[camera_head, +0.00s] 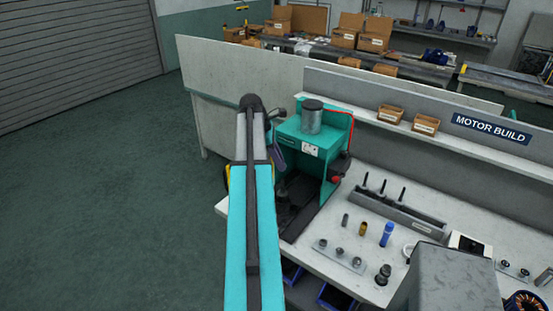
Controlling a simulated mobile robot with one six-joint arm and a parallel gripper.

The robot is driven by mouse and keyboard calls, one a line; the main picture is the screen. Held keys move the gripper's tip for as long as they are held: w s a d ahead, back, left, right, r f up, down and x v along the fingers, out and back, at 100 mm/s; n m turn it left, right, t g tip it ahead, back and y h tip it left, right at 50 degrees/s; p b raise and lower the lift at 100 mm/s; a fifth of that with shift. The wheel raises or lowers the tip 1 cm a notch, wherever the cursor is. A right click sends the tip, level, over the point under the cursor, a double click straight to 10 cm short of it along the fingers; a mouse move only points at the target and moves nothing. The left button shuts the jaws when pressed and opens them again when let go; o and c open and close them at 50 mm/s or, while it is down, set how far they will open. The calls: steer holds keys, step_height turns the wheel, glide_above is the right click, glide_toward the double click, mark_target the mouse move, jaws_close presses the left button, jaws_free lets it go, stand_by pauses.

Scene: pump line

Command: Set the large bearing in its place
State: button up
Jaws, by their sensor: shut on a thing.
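My teal and grey arm rises through the middle of the picture, in front of the left part of the teal press (338,140). My gripper is not in view; the arm hides where it would be, and only small dark and purple parts show beside the arm. I cannot make out the large bearing or its place for certain. Several small round metal parts stand on a light grey plate (325,251) on the bench. Ring-shaped parts also sit on a plate (512,270) at the right.
The press, with a grey cylinder (311,117) on top, stands at the bench's left end. A grey rack with black pins (400,210), a blue bottle (387,234) and a brass part (363,229) stand on the white bench. The floor (100,180) at left is clear.

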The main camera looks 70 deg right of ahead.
steer(key=shift+s+f, duration=0.1)
stand_by(0.4)
steer(key=shift+f, duration=2.1)
steer(key=shift+d, duration=0.1)
steer(key=shift+f, duration=0.55)
stand_by(2.0)
steer(key=shift+f+b, duration=0.65)
steer(key=shift+f, duration=1.55)
stand_by(0.5)
